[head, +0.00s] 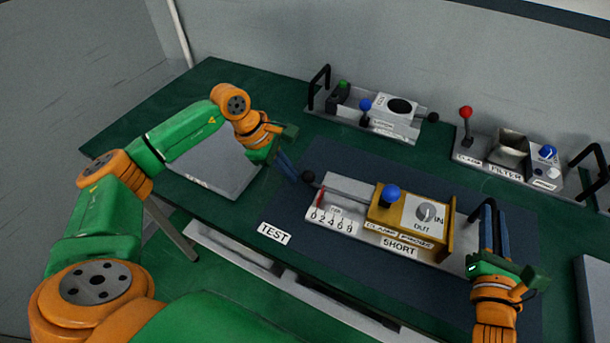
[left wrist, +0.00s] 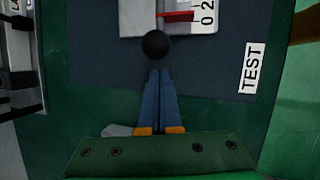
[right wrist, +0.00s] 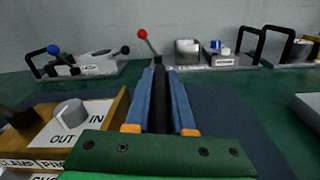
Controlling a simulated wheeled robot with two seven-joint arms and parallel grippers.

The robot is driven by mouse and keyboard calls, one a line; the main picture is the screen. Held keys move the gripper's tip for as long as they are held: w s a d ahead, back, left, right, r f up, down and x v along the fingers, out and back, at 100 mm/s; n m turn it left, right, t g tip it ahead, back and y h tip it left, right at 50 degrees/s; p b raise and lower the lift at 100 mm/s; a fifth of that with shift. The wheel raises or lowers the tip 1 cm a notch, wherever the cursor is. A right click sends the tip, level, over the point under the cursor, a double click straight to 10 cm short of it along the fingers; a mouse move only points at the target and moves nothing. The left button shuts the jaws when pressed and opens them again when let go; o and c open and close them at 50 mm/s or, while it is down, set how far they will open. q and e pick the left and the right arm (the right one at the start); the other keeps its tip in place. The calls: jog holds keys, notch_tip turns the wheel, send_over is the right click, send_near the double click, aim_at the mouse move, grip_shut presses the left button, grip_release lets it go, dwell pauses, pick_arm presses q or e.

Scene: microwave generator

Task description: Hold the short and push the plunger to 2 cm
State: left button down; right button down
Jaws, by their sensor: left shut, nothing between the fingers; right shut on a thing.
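The short (head: 400,252) is a pale plate with a gold housing, a blue-knobbed clamp lever (head: 390,192) and an IN/OUT dial (head: 427,211). The plunger's black ball (head: 308,176) sticks out at the left end. My left gripper (head: 291,174) is shut and empty, its tips just short of the ball (left wrist: 156,45). My right gripper (head: 490,207) is shut on the short's black handle (right wrist: 161,100).
A TEST label (head: 274,233) lies on the dark mat in front. Behind stand another bench unit (head: 385,125) and a FILTER unit (head: 500,160) with a red-knobbed lever. A grey plate (head: 210,170) lies at left. The mat left of the ball is clear.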

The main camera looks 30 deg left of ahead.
pick_arm(q)
jog(key=shift+d, duration=0.1)
jog(key=shift+w+d, duration=0.1)
jog(key=shift+d, duration=0.55)
jog(key=shift+d, duration=0.1)
